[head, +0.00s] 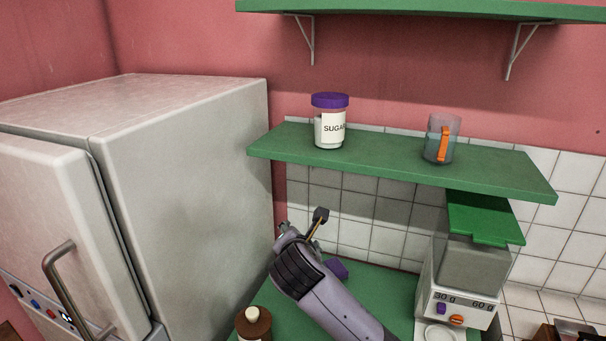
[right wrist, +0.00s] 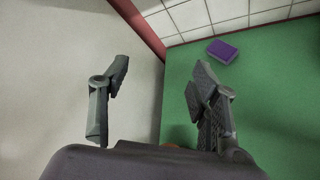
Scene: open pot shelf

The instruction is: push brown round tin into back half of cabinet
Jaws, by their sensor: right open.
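A brown round container (head: 254,324) with a cream knob on top stands on the lower green shelf at the bottom of the head view, cut off by the frame edge. It is the only brown round thing I see, and I take it as the tin. My right gripper (head: 301,222) is up and to the right of it, over the lower shelf near the grey cabinet side. In the right wrist view its fingers (right wrist: 160,80) are spread with nothing between them. A small orange-brown patch shows behind the gripper's base there; I cannot tell what it is. My left gripper is not in view.
A purple sponge (head: 335,268) lies on the lower green shelf (right wrist: 270,95), towards the tiled wall. The upper shelf (head: 390,172) holds a sugar jar (head: 330,122) and a glass mug (head: 441,137). A big grey fridge (head: 190,170) borders the left.

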